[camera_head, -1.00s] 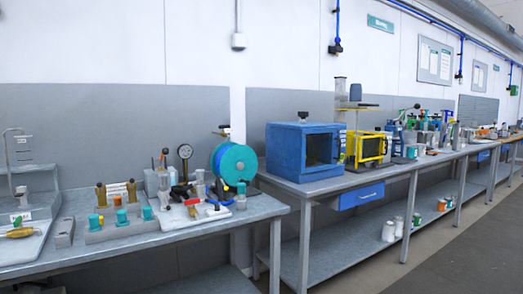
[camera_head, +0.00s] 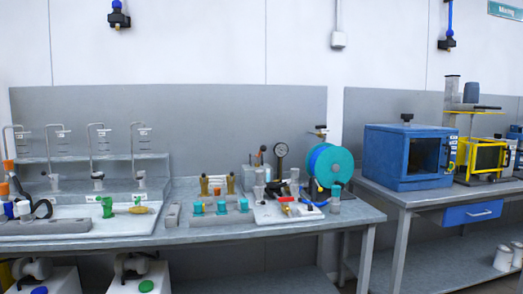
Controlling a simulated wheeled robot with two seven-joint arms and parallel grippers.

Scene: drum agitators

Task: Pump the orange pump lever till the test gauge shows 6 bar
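The test gauge (camera_head: 281,149) is a round dial with a dark rim, standing upright on a stem at the back of a pale tray (camera_head: 268,217) on the bench. Its needle and reading are too small to make out. Just left of it stands a grey block with a thin upright rod topped by a small dark and orange knob (camera_head: 262,150). This may be the pump lever, but I cannot tell for sure. Neither of my grippers shows in the view.
A teal and blue reel (camera_head: 331,166) stands right of the gauge. Several teal-topped pieces sit in a grey block (camera_head: 215,218) to the left. A bench (camera_head: 130,236) runs along the wall, with a blue oven (camera_head: 408,157) on the bench to the right.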

